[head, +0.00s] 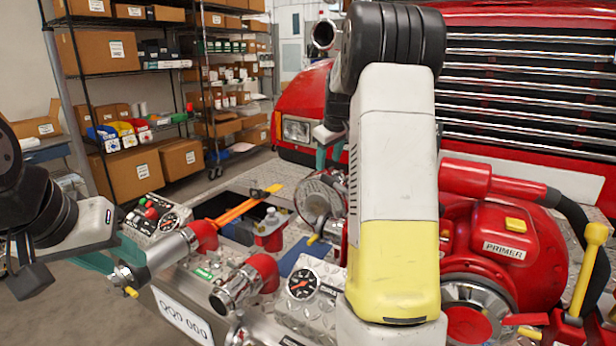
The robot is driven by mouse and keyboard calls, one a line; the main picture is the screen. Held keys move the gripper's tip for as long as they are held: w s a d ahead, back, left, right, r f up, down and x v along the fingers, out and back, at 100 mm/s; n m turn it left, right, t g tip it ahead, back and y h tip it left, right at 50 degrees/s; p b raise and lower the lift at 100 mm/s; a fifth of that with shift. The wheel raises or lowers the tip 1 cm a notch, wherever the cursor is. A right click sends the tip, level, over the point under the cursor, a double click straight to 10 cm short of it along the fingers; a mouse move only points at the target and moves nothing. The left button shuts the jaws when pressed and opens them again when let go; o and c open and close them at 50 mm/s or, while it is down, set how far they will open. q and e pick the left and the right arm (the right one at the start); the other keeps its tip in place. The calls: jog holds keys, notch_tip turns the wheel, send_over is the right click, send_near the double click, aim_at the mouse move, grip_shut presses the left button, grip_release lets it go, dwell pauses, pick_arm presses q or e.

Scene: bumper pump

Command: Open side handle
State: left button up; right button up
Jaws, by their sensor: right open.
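A red and silver bumper pump stands in front of the truck. Several handles show on it, and I cannot tell which is the side handle. A yellow upright handle (587,270) is on its right side. A small yellow-tipped lever (316,239) is by the silver valve in the middle. Another small yellow tip (131,292) is at the left pipe end. My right gripper (329,155) is open, above and behind the middle valve, partly hidden by my arm. My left gripper (100,260) is beside the left pipe; its teal finger is partly hidden behind the pipe.
The red truck front (530,95) closes off the back right. Shelves with cardboard boxes (137,175) stand at the back left. An orange strap-like bar (240,209) lies over an open dark compartment. Gauges (302,285) sit on the bumper. My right arm covers the middle.

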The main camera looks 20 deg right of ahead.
aim_at(326, 176)
jog(key=x, duration=0.8)
jog(key=shift+w+d+f, duration=0.1)
jog(key=shift+w+d, duration=0.05)
jog(key=shift+d, duration=0.05)
grip_shut()
dwell(1.2)
